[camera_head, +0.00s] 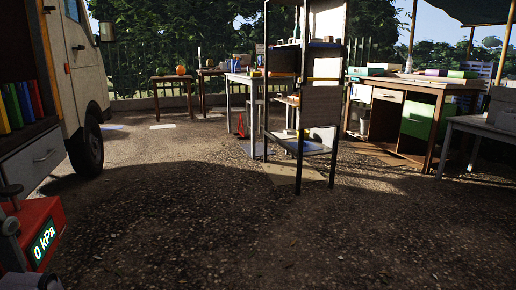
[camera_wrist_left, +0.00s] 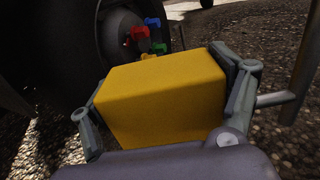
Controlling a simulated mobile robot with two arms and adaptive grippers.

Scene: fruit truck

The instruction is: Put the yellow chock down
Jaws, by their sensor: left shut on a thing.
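The yellow chock (camera_wrist_left: 165,95) is a solid yellow block in the middle of the left wrist view. My left gripper (camera_wrist_left: 168,88) is shut on it, with one finger against each side. A dark tyre (camera_wrist_left: 90,40) is behind the block in that view. The gravel ground shows on both sides, but I cannot tell whether the block touches it. The chock does not show in the head view. My right gripper is in neither view.
The van (camera_head: 85,55) stands at the left with its dark wheel (camera_head: 88,145) on the ground. A red device reading 0 kPa (camera_head: 38,240) is at lower left. A metal shelf (camera_head: 310,100) and a wooden desk (camera_head: 410,95) stand farther back. Open gravel lies in front.

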